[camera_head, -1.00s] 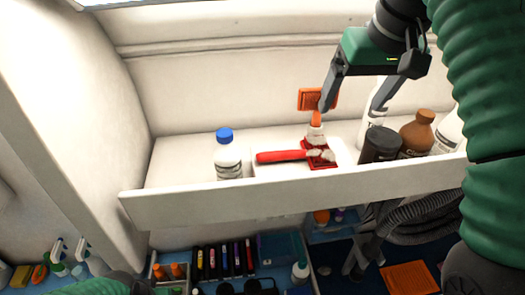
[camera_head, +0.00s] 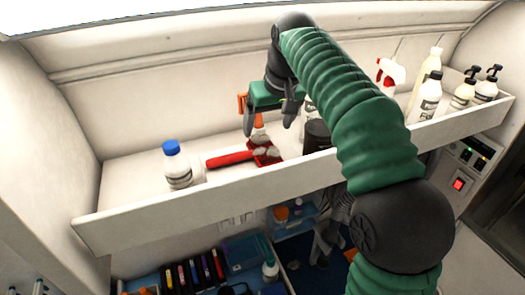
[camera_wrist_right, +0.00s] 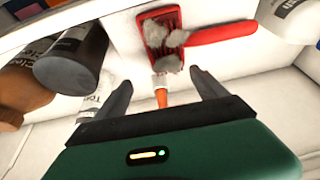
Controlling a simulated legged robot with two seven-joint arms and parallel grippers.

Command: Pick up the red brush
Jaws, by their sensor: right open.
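The red brush (camera_head: 228,159) lies on the white shelf, its handle pointing left and its square head (camera_head: 265,152) at the right, with pale fluff on the head. My right gripper (camera_head: 269,120) is open and empty, above and behind the brush head. In the right wrist view, the red brush (camera_wrist_right: 222,34) lies beyond the open fingertips (camera_wrist_right: 160,82), apart from them. An orange-handled item with a white part (camera_wrist_right: 161,96) shows between the fingers, closer than the brush; I cannot tell if it touches them. My left gripper is not in view.
A blue-capped bottle (camera_head: 178,165) stands left of the brush. A dark-lidded container (camera_head: 317,136) stands close on its right. The shelf's raised front lip (camera_head: 200,205) runs before them. Several bottles, including a white one (camera_head: 424,98), stand further right.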

